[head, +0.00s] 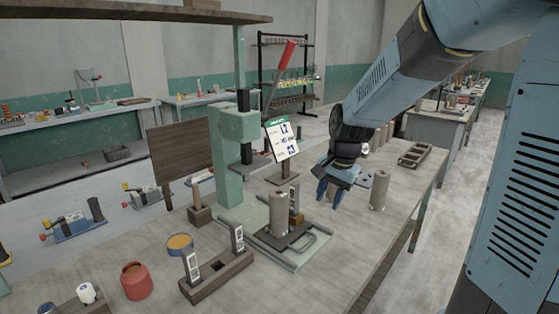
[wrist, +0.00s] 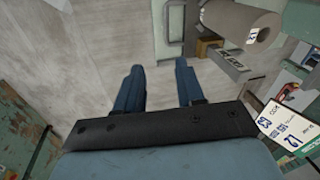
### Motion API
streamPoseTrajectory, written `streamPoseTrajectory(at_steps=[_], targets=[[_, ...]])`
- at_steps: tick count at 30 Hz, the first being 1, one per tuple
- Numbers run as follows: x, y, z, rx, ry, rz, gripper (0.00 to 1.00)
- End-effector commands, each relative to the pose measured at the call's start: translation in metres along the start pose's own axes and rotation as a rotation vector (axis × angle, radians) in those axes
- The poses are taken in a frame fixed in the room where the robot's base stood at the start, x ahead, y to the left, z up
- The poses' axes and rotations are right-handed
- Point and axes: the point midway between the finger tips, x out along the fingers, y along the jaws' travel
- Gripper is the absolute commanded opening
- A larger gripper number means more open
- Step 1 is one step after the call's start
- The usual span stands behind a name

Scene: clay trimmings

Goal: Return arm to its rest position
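My gripper (head: 329,199) hangs above the workbench (head: 350,250), to the right of the green press (head: 230,155). In the wrist view, my gripper's two blue fingers (wrist: 158,68) stand apart with nothing between them, over bare bench top. A grey clay cylinder (head: 279,213) stands upright on the press base, left of my gripper. Another grey cylinder (head: 379,190) stands upright on the bench to its right. A grey cylinder also shows near the top of the wrist view (wrist: 240,20).
A slotted wooden holder (head: 215,277), a red jar (head: 136,281) and a yellow-topped tin (head: 179,244) stand at the front left. A mould tray (head: 414,156) lies at the back right. The right front of the bench is clear.

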Motion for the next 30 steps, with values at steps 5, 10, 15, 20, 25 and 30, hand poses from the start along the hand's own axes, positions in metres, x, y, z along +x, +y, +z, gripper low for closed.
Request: streamPoseTrajectory(at_steps=[5, 10, 15, 20, 25, 30], targets=[[-0.043, 0.025, 0.014, -0.125, 0.061, -0.023, 0.38], [-0.077, 0.05, 0.03, -0.245, 0.118, -0.034, 0.38], [-0.105, 0.075, 0.049, -0.363, 0.178, -0.036, 0.38], [-0.127, 0.101, 0.068, -0.471, 0.237, -0.029, 0.38], [-0.144, 0.126, 0.088, -0.578, 0.294, -0.014, 0.38], [-0.152, 0.142, 0.101, -0.648, 0.331, 0.002, 0.38]])
